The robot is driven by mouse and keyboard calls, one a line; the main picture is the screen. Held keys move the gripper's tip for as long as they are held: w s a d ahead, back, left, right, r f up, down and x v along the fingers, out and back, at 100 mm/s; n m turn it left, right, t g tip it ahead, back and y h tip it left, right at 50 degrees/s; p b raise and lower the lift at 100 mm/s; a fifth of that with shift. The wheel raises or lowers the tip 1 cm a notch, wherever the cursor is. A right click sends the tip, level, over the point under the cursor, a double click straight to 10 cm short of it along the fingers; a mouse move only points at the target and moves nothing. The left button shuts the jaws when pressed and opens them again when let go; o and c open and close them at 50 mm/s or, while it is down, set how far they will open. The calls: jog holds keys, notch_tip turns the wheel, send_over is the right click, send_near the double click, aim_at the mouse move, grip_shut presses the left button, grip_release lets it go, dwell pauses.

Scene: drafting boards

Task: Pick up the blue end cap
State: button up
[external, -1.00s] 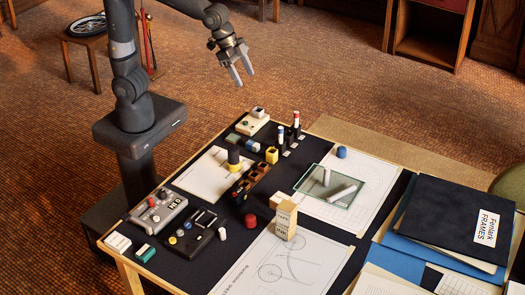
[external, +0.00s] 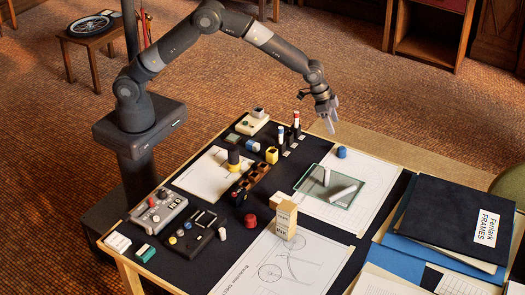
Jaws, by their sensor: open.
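A short blue cylinder, which looks like the blue end cap (external: 341,152), stands on the board near its far right edge, at the top corner of a white drawing sheet. My gripper (external: 331,127) is above and slightly left of it in the picture, fingers pointing down. It is open, empty and apart from the cap. The cap is in full view. A blue-and-white cylinder (external: 253,146) lies farther left on the board.
A glass tray (external: 346,202) with white cylinders in it lies in front of the cap. Upright red-topped and blue-topped markers (external: 296,122) stand to its left. A stacked wooden block (external: 285,218) and a red knob (external: 250,221) are nearer. Dark folders (external: 447,215) lie at right.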

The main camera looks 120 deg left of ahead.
send_over(344, 148)
jog(key=s, duration=0.2)
jog(key=f, duration=0.6)
jog(key=shift+w+d+f, duration=0.15)
jog(key=shift+d+f, duration=0.25)
jog(key=shift+s+x, duration=0.15)
jog(key=shift+x, duration=1.45)
jog(key=shift+s+x, duration=0.15)
jog(key=shift+x, duration=1.45)
jog(key=c, duration=1.1)
